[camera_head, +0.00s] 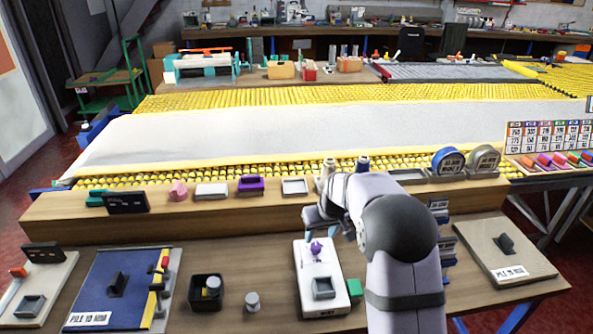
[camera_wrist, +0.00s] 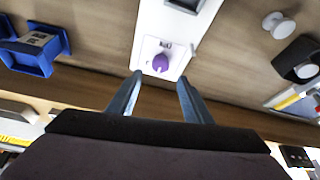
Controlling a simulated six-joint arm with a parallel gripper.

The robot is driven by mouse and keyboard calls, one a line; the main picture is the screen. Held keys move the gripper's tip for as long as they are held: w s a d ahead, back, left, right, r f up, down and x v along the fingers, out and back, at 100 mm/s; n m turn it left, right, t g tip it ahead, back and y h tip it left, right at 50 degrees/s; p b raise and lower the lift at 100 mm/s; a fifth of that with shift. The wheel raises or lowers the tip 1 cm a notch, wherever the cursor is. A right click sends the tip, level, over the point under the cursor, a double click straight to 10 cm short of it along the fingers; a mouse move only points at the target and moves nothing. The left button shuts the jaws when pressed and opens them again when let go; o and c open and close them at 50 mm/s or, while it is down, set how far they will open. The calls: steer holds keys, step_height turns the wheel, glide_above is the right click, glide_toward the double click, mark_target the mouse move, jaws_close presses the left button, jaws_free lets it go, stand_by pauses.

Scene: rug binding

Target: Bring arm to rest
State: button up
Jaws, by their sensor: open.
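My arm reaches over the bench in the head view, and my gripper (camera_head: 322,228) hangs above the white device (camera_head: 308,262). In the wrist view my gripper (camera_wrist: 160,90) has its two fingers spread apart, with nothing between them. The purple knob (camera_head: 316,248) on the white device stands just beyond the fingertips in the wrist view (camera_wrist: 160,62). I cannot tell the exact height of the fingertips above the knob. My forearm hides part of the bench to the right of the device.
A black cup (camera_head: 207,293) and a small grey knob-like piece (camera_head: 252,302) stand left of the device. A blue board (camera_head: 97,297) lies farther left, and a beige board (camera_head: 486,246) lies right. A raised wooden ledge (camera_head: 262,216) with several small items runs behind.

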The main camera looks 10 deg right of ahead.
steer(key=s+m+g, duration=0.1)
steer(key=s+g, duration=0.3)
steer(key=s, duration=3)
steer(key=shift+s+a+f+m+h, duration=0.25)
steer(key=shift+s+f+m+h, duration=0.05)
steer(key=shift+s+f+m, duration=0.1)
